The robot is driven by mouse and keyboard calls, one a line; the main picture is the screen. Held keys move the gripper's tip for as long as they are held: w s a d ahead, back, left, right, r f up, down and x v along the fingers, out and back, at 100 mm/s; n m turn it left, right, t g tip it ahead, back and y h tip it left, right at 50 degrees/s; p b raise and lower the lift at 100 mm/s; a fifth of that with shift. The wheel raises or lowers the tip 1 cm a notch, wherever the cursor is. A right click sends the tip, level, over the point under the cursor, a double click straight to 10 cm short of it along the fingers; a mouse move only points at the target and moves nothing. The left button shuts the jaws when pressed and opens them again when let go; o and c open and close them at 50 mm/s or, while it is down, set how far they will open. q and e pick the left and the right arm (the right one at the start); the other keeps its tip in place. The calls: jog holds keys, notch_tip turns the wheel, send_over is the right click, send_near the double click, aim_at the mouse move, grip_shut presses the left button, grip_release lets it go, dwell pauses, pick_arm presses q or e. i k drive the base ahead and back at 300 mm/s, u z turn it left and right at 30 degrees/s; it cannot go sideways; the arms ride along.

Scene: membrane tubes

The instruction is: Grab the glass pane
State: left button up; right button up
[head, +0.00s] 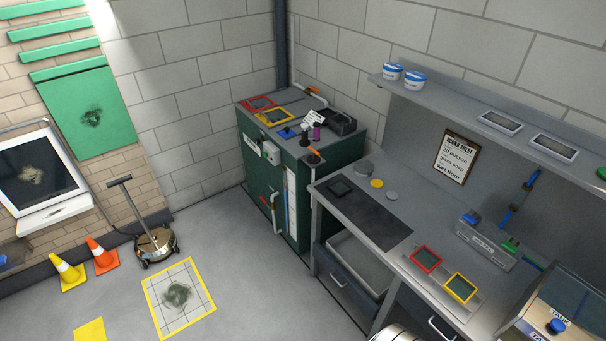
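A dark pane (33,172) in a pale frame stands at the far left, in front of the brick wall. It looks like glass and has a brownish smudge in its middle. A pale ledge (62,212) runs along its lower edge. The left edge of the frame is cut off by the picture border. Neither of my grippers shows in the head view, so I cannot see whether they are open or shut.
Two cones (101,256) and a round floor machine (155,246) stand near the pane. A yellow-bordered floor square (199,312) has a dark stain. A green cabinet (262,182) and a grey workbench (402,224) fill the right. Grey floor (245,250) lies open between.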

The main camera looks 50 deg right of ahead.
aim_at(339, 187)
jog(key=z, duration=0.15)
jog(key=i, duration=1.6)
jog(key=z, duration=1.45)
jog(key=i, duration=0.9)
jog(key=z, duration=1)
jog(key=i, duration=0.25)
jog(key=z, duration=0.25)
